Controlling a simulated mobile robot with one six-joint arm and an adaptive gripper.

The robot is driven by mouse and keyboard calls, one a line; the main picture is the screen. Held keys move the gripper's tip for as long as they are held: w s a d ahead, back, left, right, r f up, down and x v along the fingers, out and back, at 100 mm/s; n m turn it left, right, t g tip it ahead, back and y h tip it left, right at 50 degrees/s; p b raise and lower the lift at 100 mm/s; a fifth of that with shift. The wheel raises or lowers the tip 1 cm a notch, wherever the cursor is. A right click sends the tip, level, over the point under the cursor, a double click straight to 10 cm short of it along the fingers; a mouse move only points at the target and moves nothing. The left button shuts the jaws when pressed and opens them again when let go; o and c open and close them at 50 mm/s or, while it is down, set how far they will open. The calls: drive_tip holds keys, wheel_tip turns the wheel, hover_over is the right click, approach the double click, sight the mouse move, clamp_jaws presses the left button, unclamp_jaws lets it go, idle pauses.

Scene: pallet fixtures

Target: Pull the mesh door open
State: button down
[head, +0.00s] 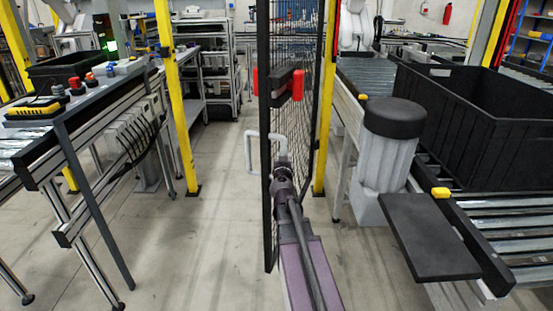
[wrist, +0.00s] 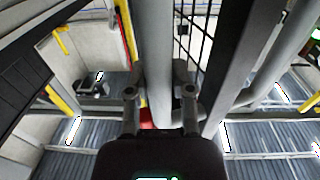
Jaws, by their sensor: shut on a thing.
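The black-framed mesh door (head: 266,215) stands almost edge-on to the head view, swung out from the yellow post on its right, with the doorway open to its left. A pale grey U-shaped handle (head: 249,150) sticks out from the door's free edge. My gripper (head: 281,167) is at the handle's right end. In the wrist view the handle's bar (wrist: 159,50) runs between the two fingers of my gripper (wrist: 160,92), which are shut on it. The door's dark frame (wrist: 236,60) and mesh (wrist: 190,32) show just right of the bar. The fingertip contact is partly hidden.
Yellow posts (head: 176,100) flank the doorway. A workbench (head: 100,120) with tools stands at left. The floor (head: 190,240) left of the door is clear.

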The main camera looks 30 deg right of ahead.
drive_tip(key=shift+d, duration=0.2)
drive_tip(key=shift+w+a, duration=0.1)
drive_tip(key=shift+c, duration=2.4)
unclamp_jaws()
drive_tip(key=shift+a, duration=0.1)
drive_tip(key=v, duration=0.7)
drive_tip(key=shift+s+a, duration=0.2)
drive_tip(key=shift+f, duration=0.15)
